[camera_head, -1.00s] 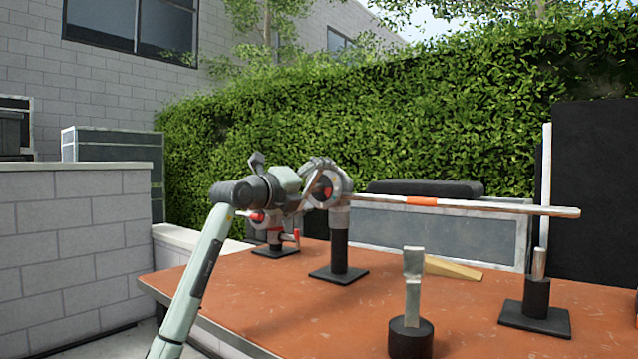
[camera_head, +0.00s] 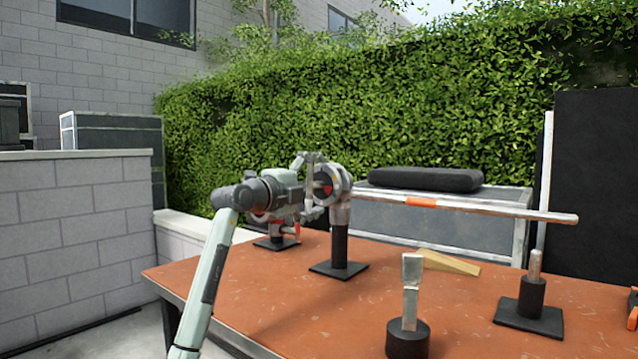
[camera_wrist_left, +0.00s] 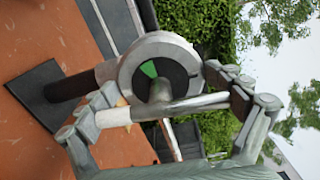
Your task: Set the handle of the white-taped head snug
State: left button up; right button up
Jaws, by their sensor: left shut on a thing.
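The grip head (camera_head: 333,187), a round grey head with a dark face, stands on a black post with a square base. It also shows in the wrist view (camera_wrist_left: 160,75), with a green mark on its face. Its silver handle (camera_wrist_left: 187,106) crosses in front of the face, with a pale band near one end. My left gripper (camera_head: 310,188) is at the head from the left, its fingers on either side of the handle and shut on it; the wrist view shows the same gripper (camera_wrist_left: 178,107). Whether the handle is snug cannot be seen. My right gripper is out of view.
A long silver rod with an orange band (camera_head: 422,201) extends right from the head. Another head with red parts (camera_head: 278,226) stands behind my gripper. A black-based upright (camera_head: 408,335), a wooden wedge (camera_head: 450,263) and a pin stand (camera_head: 531,300) are on the orange table (camera_head: 300,310).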

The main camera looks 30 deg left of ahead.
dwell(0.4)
pick_arm(q)
jog(key=o, duration=0.9)
jog(key=shift+c, duration=0.2)
jog(key=s, duration=1.2)
jog(key=shift+a, duration=0.45)
